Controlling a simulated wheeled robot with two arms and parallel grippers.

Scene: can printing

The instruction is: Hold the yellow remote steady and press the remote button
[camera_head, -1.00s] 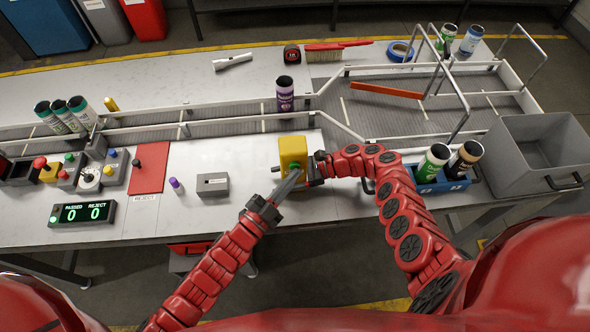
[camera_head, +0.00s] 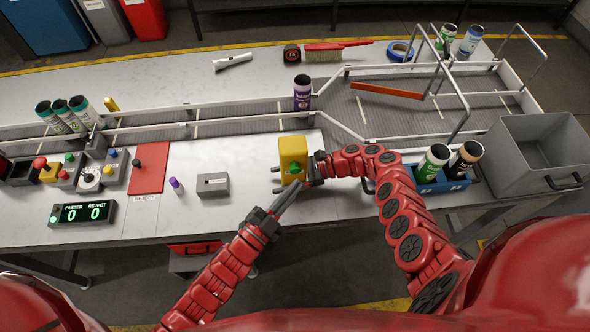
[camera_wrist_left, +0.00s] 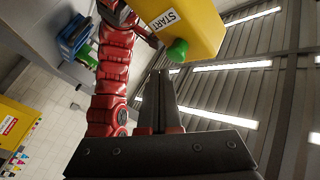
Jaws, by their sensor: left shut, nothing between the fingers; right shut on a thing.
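The yellow remote (camera_head: 293,151) is held upright above the white table by my right gripper (camera_head: 312,168), which is shut on it from the right side. The green button (camera_head: 295,168) is on the remote's lower front face. It also shows in the left wrist view (camera_wrist_left: 177,50), below the START label (camera_wrist_left: 166,20). My left gripper (camera_head: 298,184) is shut and empty, its fingers pointing up at the button. In the left wrist view its fingertips (camera_wrist_left: 161,72) are just below the button, with what looks like a small gap. Exact contact cannot be told.
A purple can (camera_head: 302,92) stands on the conveyor (camera_head: 240,126) behind the remote. A grey box (camera_head: 213,184) sits left of it. A blue holder (camera_head: 440,184) with two cans and a grey bin (camera_head: 543,155) are right.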

